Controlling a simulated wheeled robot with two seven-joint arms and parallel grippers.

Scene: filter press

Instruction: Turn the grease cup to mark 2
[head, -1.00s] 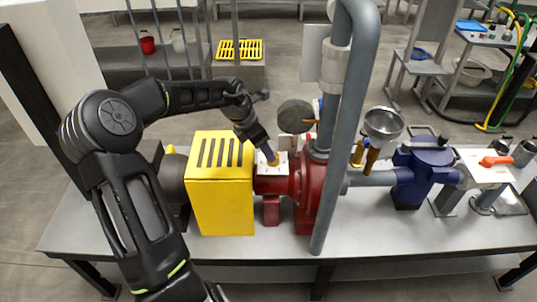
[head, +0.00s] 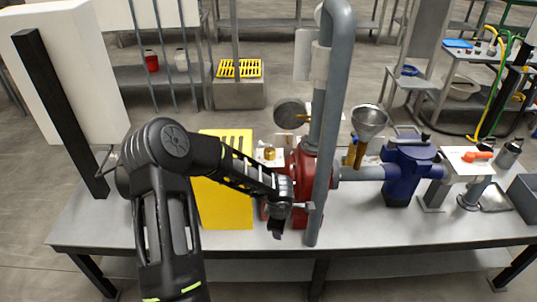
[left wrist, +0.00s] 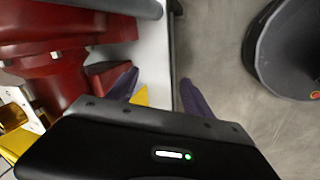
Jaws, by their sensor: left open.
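My left gripper (head: 277,234) hangs low in front of the pump, near the table's front edge, apart from the cup. In the left wrist view, the two dark fingers of my left gripper (left wrist: 160,94) are spread, with nothing between them. My right gripper is not in view.
A yellow slotted guard (head: 228,208) stands left of the pump. A thick grey pipe (head: 327,130) rises close to the pump's right. A funnel (head: 369,121) and a blue housing (head: 408,172) stand further right. The table's front strip (head: 380,232) is clear.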

